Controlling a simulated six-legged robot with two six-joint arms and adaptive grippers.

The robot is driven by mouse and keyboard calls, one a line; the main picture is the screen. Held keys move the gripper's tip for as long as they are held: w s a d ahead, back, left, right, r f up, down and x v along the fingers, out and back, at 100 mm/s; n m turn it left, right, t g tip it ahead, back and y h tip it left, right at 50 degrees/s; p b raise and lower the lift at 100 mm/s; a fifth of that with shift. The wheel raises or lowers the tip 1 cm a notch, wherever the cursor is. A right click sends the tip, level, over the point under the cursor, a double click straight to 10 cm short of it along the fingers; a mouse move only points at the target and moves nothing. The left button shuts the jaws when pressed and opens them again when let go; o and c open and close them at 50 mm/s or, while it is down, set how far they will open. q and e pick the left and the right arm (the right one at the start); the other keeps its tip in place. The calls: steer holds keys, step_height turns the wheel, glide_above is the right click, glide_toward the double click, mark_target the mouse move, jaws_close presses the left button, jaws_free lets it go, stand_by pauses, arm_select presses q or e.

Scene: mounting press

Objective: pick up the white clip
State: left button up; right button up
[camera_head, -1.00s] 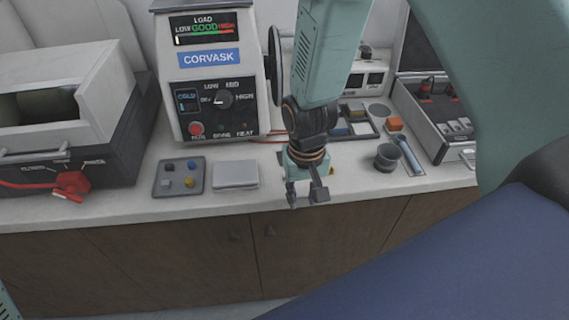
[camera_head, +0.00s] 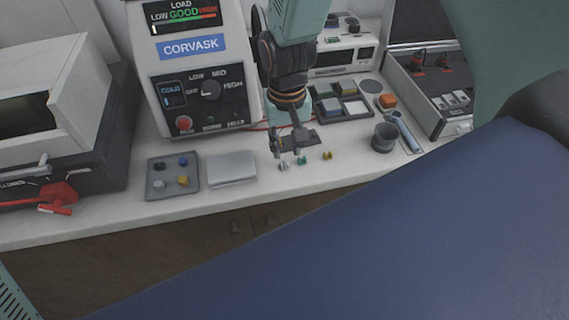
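The white clip (camera_head: 284,166) is a small pale piece on the front part of the white counter. A teal clip (camera_head: 301,160) and a yellow clip (camera_head: 327,155) lie to its right in a loose row. My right gripper (camera_head: 286,154) points down just above and behind the white clip. Its fingers are apart and nothing shows between them. I cannot tell the exact height of the fingertips above the counter. My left gripper is out of view.
A grey tray (camera_head: 152,188) with several coloured pieces and a pale flat block (camera_head: 231,168) are to the left. The press (camera_head: 200,60) stands behind. A dark cup (camera_head: 383,138), a sorting tray (camera_head: 343,119) and an open case (camera_head: 437,128) are to the right.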

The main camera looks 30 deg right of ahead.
mark_target(285, 162)
steer(key=f, duration=0.4)
steer(key=shift+a, duration=0.4)
steer(key=shift+d+f, duration=0.2)
steer(key=shift+f, duration=0.05)
steer(key=shift+a, duration=0.15)
steer(key=c, duration=0.5)
jaws_close()
